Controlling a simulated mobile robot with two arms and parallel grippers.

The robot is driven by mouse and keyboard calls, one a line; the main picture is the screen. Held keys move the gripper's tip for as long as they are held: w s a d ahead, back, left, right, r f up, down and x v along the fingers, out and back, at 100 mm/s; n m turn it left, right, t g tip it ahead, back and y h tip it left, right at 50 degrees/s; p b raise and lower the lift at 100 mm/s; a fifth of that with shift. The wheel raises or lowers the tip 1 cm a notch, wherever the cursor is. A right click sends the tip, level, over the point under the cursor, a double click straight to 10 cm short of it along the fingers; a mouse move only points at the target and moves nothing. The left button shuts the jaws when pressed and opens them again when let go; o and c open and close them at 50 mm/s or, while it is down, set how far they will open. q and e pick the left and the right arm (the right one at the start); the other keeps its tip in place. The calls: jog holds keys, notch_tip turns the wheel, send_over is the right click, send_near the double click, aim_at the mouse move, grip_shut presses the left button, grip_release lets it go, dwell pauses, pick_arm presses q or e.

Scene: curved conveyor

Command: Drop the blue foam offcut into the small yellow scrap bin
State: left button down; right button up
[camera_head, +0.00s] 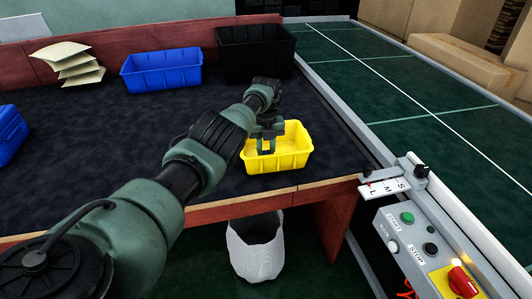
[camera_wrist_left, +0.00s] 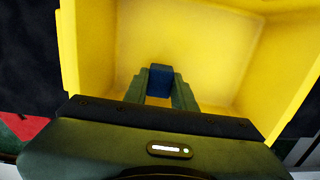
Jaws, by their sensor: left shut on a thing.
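The small yellow scrap bin (camera_head: 285,162) stands on the dark bench top near its front right corner. My left gripper (camera_head: 266,150) reaches over the bin from the left and points down into its opening. In the left wrist view the bin's inside (camera_wrist_left: 215,50) fills most of the picture. There my left gripper (camera_wrist_left: 159,88) is shut on the blue foam offcut (camera_wrist_left: 160,74), a small dark blue block between the fingertips. The offcut is over the bin's interior; I cannot tell whether it touches the floor. My right gripper is not in view.
A blue bin (camera_head: 161,70) and a larger black bin (camera_head: 255,52) stand at the back. Another blue bin (camera_head: 9,133) is at the left edge. A white basket (camera_head: 256,250) stands on the floor below. The green conveyor (camera_head: 420,95) and a control panel (camera_head: 425,240) are at right.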

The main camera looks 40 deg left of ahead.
aim_at(266, 153)
pick_arm(q)
jog(key=shift+a+f+b, duration=0.15)
jog(key=shift+f+b, duration=0.2)
jog(key=shift+f, duration=0.1)
jog(key=c, duration=1.1)
grip_release()
jog(key=shift+c, duration=0.2)
jog(key=shift+r, duration=0.1)
jog(key=shift+r+p, duration=0.3)
jog(key=shift+p, duration=0.1)
notch_tip(266, 153, up, 5)
jog(key=p, duration=0.2)
jog(key=shift+w+f+p, duration=0.1)
jog(key=shift+f+p, duration=0.05)
jog(key=shift+p, duration=0.25)
notch_tip(266, 153, up, 8)
jog(key=shift+d, duration=0.2)
